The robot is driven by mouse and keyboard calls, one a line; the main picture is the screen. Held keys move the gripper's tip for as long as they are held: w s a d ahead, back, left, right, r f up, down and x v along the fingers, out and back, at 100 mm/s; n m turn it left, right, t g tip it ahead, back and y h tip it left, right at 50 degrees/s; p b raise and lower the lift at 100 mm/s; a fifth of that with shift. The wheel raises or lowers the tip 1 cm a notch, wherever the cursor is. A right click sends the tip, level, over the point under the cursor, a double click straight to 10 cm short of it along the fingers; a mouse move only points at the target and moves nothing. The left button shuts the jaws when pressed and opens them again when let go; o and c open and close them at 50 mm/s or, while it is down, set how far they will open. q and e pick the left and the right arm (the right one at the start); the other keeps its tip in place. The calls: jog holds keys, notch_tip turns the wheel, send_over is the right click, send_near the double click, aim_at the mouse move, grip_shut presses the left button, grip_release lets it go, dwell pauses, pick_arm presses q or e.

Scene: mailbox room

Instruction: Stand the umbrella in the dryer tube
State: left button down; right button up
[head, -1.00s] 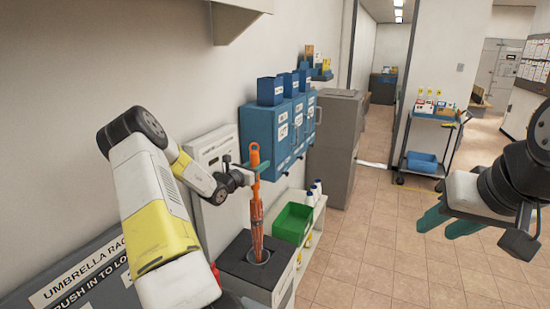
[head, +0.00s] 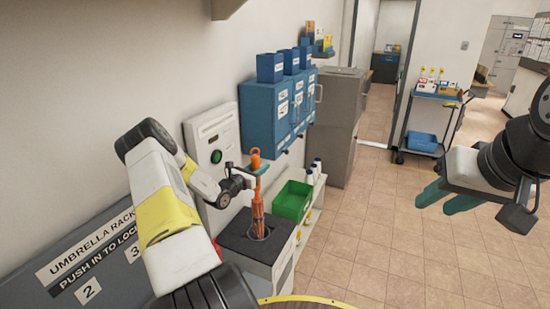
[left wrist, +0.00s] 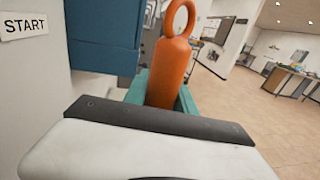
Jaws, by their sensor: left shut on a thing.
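The orange umbrella (head: 257,208) is upright in the head view, its ring handle at the top. Its lower end is inside the round opening of the dryer tube, in the dark top of the dryer box (head: 236,243); how deep it reaches is hidden. My left gripper (head: 257,168) is shut on the umbrella just below the ring. In the left wrist view the orange handle (left wrist: 170,70) stands between the teal fingers. My right gripper (head: 445,197) is at the right, away from the umbrella, with its teal fingers apart and nothing between them.
A panel with a green button (head: 216,157) is on the wall behind the dryer. A green bin (head: 292,202) and white bottles stand on a low shelf to the right. The umbrella rack (head: 90,262) is at the lower left. Open tiled floor lies to the right.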

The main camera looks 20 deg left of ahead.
aim_at(261, 200)
pick_arm(q)
jog(key=shift+f, duration=8.6)
jog(key=c, duration=0.9)
grip_release()
jog(key=shift+c, duration=0.2)
notch_tip(261, 200, up, 30)
jog(key=shift+r, duration=0.25)
